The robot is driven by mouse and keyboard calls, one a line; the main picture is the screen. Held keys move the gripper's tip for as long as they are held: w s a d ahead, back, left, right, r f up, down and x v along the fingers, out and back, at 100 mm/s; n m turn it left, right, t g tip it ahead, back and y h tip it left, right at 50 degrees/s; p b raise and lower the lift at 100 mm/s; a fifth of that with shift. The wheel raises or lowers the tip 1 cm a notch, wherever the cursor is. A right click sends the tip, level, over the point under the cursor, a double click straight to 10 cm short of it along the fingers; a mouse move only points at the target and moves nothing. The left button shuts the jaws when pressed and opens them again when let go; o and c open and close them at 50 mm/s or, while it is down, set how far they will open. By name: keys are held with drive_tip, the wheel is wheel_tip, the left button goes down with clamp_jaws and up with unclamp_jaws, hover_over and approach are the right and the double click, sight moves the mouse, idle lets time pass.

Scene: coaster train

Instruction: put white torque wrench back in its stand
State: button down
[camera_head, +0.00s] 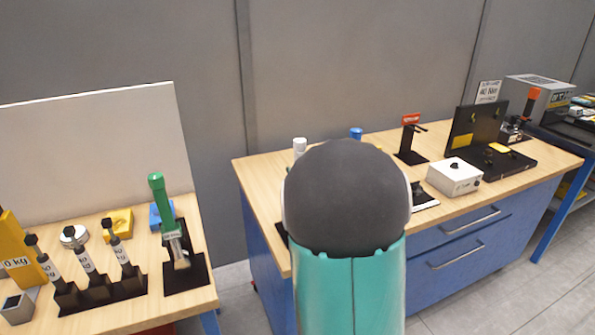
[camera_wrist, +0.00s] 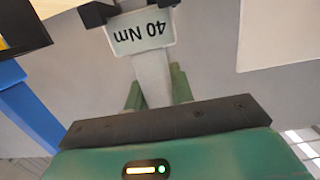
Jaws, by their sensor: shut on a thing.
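In the wrist view, my gripper (camera_wrist: 157,88) is shut on a white torque wrench (camera_wrist: 153,72), with green fingers on either side of it. Its label reads "40 Nm" upside down, and black parts of it show at the top edge. In the head view my arm hides the gripper and the wrench. On the right-hand workbench, a black upright holder (camera_head: 411,143) with prongs and a red label stands with nothing on it. I cannot tell whether this is the wrench's stand; my arm covers part of the bench.
The wooden workbench (camera_head: 395,155) also carries a white box (camera_head: 453,177), a black open case (camera_head: 478,127), an orange-handled tool (camera_head: 530,103) and a "40 Nm" sign (camera_head: 489,92). White and blue tops show behind my arm. The left table holds a green-handled tool (camera_head: 158,195) and several black-capped pieces.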

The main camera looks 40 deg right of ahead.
drive_tip(key=c, duration=1.1)
unclamp_jaws()
drive_tip(key=shift+f, duration=0.15)
drive_tip(key=v, duration=1.3)
drive_tip(key=shift+s+a+r, duration=0.15)
drive_tip(key=shift+s+r, duration=0.1)
drive_tip(key=shift+s, duration=0.1)
drive_tip(key=s+a+g, duration=0.1)
drive_tip(key=a+g, duration=0.4)
drive_tip(key=a, duration=0.8)
drive_tip(key=s+a+n+g+y, duration=0.1)
drive_tip(key=s+a, duration=0.3)
drive_tip(key=a, duration=0.1)
drive_tip(key=s+a+n+g+y, duration=0.1)
drive_tip(key=s+a+g+y, duration=0.1)
drive_tip(key=s+a, duration=0.2)
drive_tip(key=s+a+f+n+g+y, duration=0.1)
drive_tip(key=s+a, duration=0.3)
drive_tip(key=a, duration=0.4)
drive_tip(key=shift+g+y, duration=0.3)
drive_tip(key=shift+g, duration=0.4)
